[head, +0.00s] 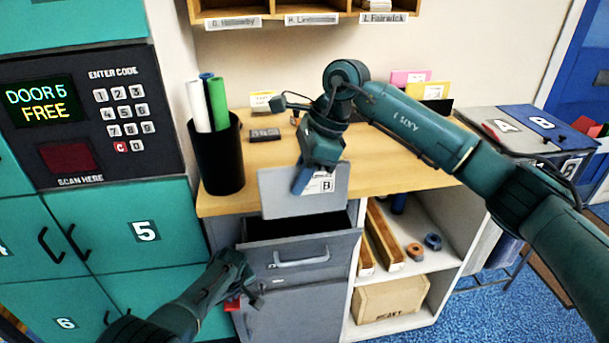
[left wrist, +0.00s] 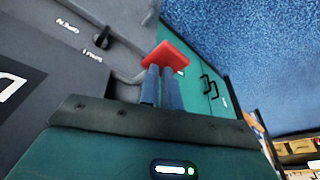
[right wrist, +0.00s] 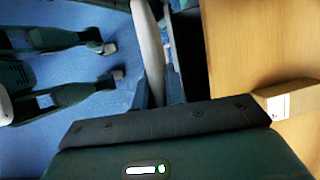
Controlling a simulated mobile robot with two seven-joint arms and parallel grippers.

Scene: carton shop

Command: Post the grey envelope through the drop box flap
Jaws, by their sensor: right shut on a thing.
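The grey envelope (head: 275,193), a flat grey sheet with a white label marked B, hangs upright from my right gripper (head: 302,184). Its lower edge is over the dark opening of the grey drop box (head: 285,318). The drop box flap (head: 335,253), with a grey bar handle, stands out from the box top. In the right wrist view the envelope (right wrist: 148,50) shows edge-on at the fingers. My left gripper (head: 254,297) is low at the box front. In the left wrist view its fingers (left wrist: 162,75) are close together, just at a red block (left wrist: 168,57); contact is unclear.
A wooden counter (head: 385,155) stands behind, with a black pen cup (head: 219,165) at its left. Teal lockers (head: 150,245) stand left of the box. An open shelf (head: 425,262) with a carton (head: 390,299) is to the right. A lidded bin (head: 505,120) is further right.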

